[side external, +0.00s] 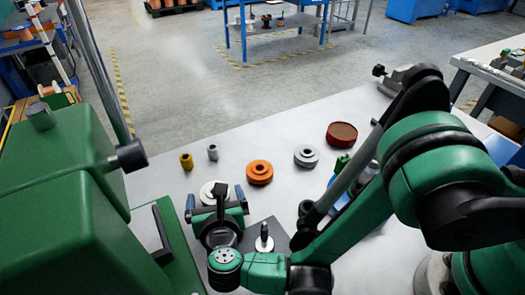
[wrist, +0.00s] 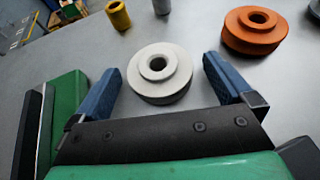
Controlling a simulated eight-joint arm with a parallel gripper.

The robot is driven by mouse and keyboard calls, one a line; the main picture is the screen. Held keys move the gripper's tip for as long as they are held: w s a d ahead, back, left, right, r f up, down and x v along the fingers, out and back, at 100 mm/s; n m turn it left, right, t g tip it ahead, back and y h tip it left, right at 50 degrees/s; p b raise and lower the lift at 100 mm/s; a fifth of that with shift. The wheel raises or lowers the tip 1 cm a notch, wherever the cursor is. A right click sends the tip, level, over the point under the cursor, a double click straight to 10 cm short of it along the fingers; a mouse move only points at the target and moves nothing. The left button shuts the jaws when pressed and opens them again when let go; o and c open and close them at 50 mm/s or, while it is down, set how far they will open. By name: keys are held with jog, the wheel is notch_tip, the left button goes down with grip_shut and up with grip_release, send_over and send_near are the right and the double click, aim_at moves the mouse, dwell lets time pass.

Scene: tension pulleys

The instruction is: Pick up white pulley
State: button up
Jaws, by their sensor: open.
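The white pulley (wrist: 160,72) lies flat on the light table, its centre hole facing up. In the wrist view it sits ahead of and between the two blue fingers of my gripper (wrist: 168,88), which is open and empty. A gap shows between each finger and the pulley's side. In the side external view the white pulley (side external: 212,192) is partly hidden behind my gripper (side external: 215,194). How high the fingers are above the table is hard to tell.
An orange pulley (side external: 259,172) lies to the right, with a grey pulley (side external: 306,156) and a red-brown round part (side external: 341,134) beyond. A yellow cylinder (side external: 186,161) and a small grey cylinder (side external: 212,152) stand behind. A large green machine (side external: 70,190) is at left. A dark plate with a post (side external: 264,236) is near.

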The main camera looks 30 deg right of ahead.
jog(key=c, duration=1.4)
notch_tip(320, 180, up, 19)
jog(key=w+d+r, duration=0.1)
jog(key=d+r, duration=0.2)
jog(key=d, duration=0.5)
jog(key=w+d+r, duration=0.1)
jog(key=d+r, duration=0.2)
jog(key=d, duration=0.5)
jog(key=w+d+r, duration=0.1)
jog(key=d+r, duration=0.2)
jog(key=d, duration=0.5)
jog(key=shift+w+d, duration=0.15)
jog(key=shift+w, duration=0.2)
